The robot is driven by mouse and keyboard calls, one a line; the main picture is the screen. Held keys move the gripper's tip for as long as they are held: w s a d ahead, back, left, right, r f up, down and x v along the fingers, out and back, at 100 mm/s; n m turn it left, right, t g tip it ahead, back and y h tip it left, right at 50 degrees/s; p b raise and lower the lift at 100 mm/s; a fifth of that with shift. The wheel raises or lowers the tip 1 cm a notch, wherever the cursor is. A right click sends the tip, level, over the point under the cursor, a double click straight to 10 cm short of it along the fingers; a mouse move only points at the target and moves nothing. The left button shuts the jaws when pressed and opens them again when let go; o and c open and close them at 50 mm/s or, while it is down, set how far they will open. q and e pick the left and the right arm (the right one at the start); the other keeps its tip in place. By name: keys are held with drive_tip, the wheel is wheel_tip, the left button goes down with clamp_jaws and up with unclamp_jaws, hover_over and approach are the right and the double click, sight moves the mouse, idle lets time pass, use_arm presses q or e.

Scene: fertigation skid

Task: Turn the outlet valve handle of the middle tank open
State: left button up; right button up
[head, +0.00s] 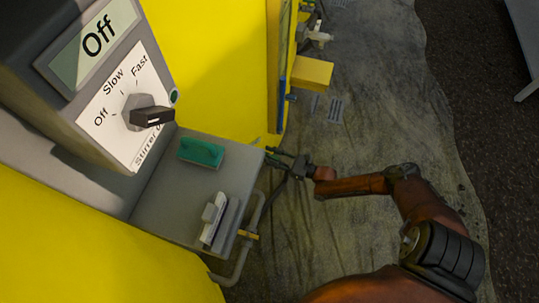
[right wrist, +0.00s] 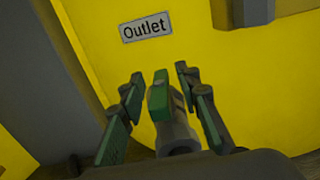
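In the right wrist view, a green valve handle (right wrist: 159,98) stands on a grey valve body (right wrist: 178,137) below a plate reading "Outlet" (right wrist: 146,27) on a yellow tank wall (right wrist: 240,70). My right gripper (right wrist: 158,76) is open, with one finger on each side of the handle. Small gaps show between the handle and both fingers. In the head view my right gripper (head: 284,160) is small and dark, beside the yellow tank (head: 215,60); the handle is hard to make out there. My left gripper is not in view.
A stirrer control box with a black knob (head: 150,117) and an "Off" display (head: 97,40) stands at left. A grey shelf (head: 165,190) below carries a green block (head: 201,151) and a pale device (head: 214,218). A grey pipe (head: 240,265) runs below it. Open floor (head: 370,90) lies right.

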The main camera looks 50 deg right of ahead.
drive_tip(key=v, duration=1.2)
